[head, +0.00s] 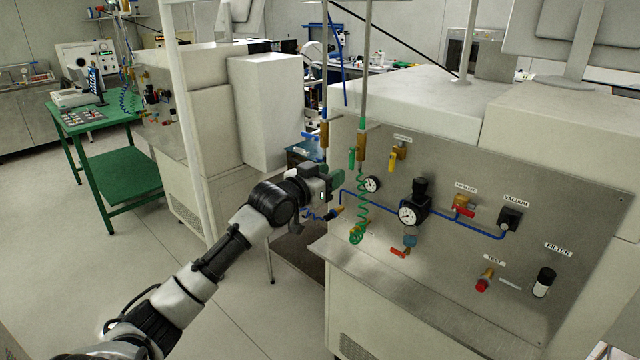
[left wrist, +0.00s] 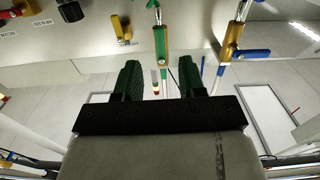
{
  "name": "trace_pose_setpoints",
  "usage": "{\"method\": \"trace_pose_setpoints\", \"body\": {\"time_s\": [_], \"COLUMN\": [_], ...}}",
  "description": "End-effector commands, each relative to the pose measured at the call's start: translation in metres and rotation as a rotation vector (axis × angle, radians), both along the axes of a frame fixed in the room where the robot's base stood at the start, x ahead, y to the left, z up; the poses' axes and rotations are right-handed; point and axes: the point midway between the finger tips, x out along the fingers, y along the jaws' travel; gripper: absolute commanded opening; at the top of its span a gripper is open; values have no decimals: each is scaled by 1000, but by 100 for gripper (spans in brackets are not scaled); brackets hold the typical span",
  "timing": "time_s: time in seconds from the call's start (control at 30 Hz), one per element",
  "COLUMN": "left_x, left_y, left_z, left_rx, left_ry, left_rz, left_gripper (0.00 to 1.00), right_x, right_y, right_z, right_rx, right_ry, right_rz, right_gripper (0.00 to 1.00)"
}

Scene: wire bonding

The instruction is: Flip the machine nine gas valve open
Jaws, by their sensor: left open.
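The valve panel (head: 455,265) of the near machine fills the right of the head view. A yellow-handled valve (head: 393,158) sits high on it under a small label I cannot read; in the left wrist view its handle (left wrist: 117,27) is at the upper left. A green-handled valve (head: 352,158) hangs on a vertical pipe; its handle (left wrist: 159,40) shows beyond and between my fingers. A blue handle (left wrist: 250,54) is on another pipe to the right. My left gripper (head: 326,180) is open and empty, left of the panel; its green fingers (left wrist: 162,78) touch no valve visibly. Which valve is the gas valve is unclear.
A green coiled hose (head: 360,205), gauges (head: 407,214) and red-handled valves (head: 464,210) stick out of the panel. A pale machine (head: 268,110) and a green table (head: 125,175) stand at the left. The floor between is clear.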

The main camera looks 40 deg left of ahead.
Motion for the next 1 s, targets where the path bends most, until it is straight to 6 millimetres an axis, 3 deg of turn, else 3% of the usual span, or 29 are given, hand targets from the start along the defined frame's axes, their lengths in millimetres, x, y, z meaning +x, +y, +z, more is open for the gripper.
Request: {"method": "trace_pose_setpoints", "body": {"time_s": [0.1,0.3,0.87,1.0], "left_x": [-18,-33,-34,-31], "left_y": [1,2,2,6], "left_z": [-3,-1,0,-15], "left_rx": [1,1,-1,-5], "left_ry": [1,1,0,23], "left_rz": [-1,-1,0,13], "left_gripper": [40,40,40,40], "right_x": [0,0,0,0], "right_y": [0,0,2,2], "right_z": [-6,-9,-8,-9], "right_rx": [0,0,3,3], "right_ry": [0,0,0,0], "right_rz": [0,0,-2,-2], "right_gripper": [0,0,0,0]}}
